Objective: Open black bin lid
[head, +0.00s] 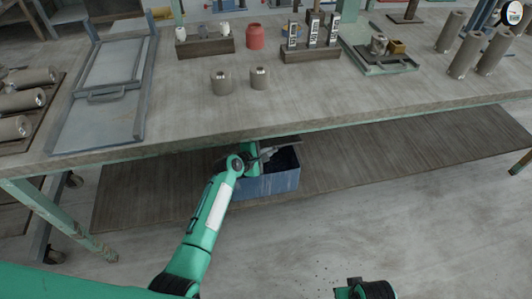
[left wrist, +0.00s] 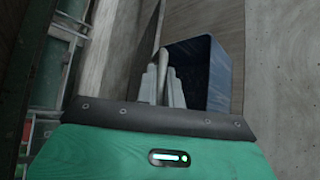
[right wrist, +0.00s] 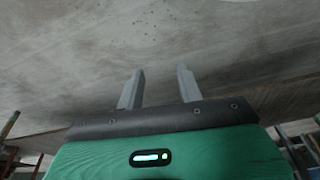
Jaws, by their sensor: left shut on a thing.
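A blue bin (head: 268,184) with a dark inside stands on the low shelf under the workbench. Its open mouth shows in the left wrist view (left wrist: 217,62). A thin grey-brown lid (head: 286,141) is raised at the bin's back edge, just under the bench top; its flat face seems to show in the left wrist view (left wrist: 143,48). My left gripper (head: 266,154) is over the bin's left part, with its fingers (left wrist: 166,82) closed around a slim pale bar, seemingly the lid's handle. My right gripper (right wrist: 160,88) is open and empty over the floor, away from the bin.
The workbench top (head: 180,105) overhangs the bin closely. It bears clay cylinders (head: 240,80), a red pot (head: 255,37) and a framed board (head: 100,95). The low shelf (head: 390,155) is bare right of the bin. The front floor is clear apart from small dark crumbs.

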